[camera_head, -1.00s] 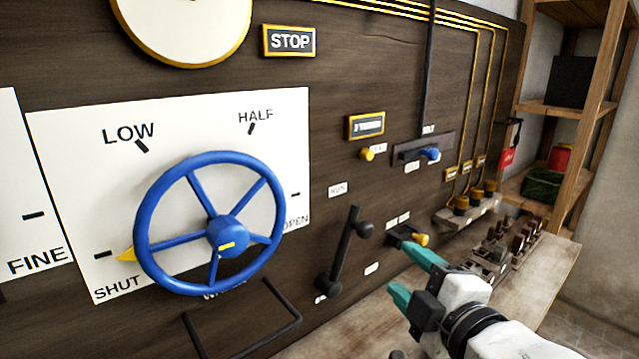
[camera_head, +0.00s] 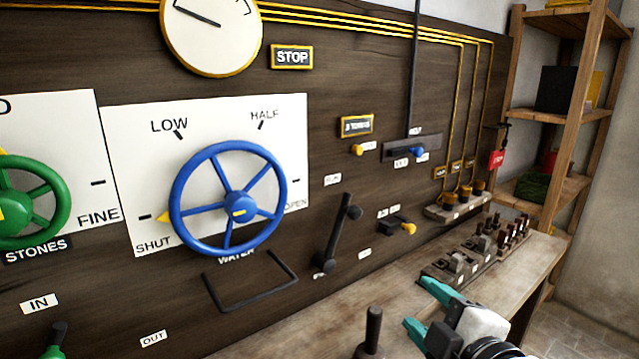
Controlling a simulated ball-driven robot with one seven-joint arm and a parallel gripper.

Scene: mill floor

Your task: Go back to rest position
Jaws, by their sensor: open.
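My gripper (camera_head: 424,307) is at the lower right of the head view. Its two teal fingers are apart, with nothing seen between them. It is over the wooden bench, in front of the panel and apart from the controls. The blue water wheel (camera_head: 238,211) is on the panel, left of my gripper, with its yellow pointer (camera_head: 163,217) at SHUT. The black lever (camera_head: 334,240) and the yellow-tipped switch (camera_head: 408,229) are on the panel, up and left of my gripper.
The wooden bench (camera_head: 540,250) runs along the panel, with a row of switches (camera_head: 470,255) and a dark upright handle (camera_head: 372,330) near my gripper. A green stones wheel (camera_head: 60,196) is at the left. Wooden shelves (camera_head: 566,115) stand at the back right.

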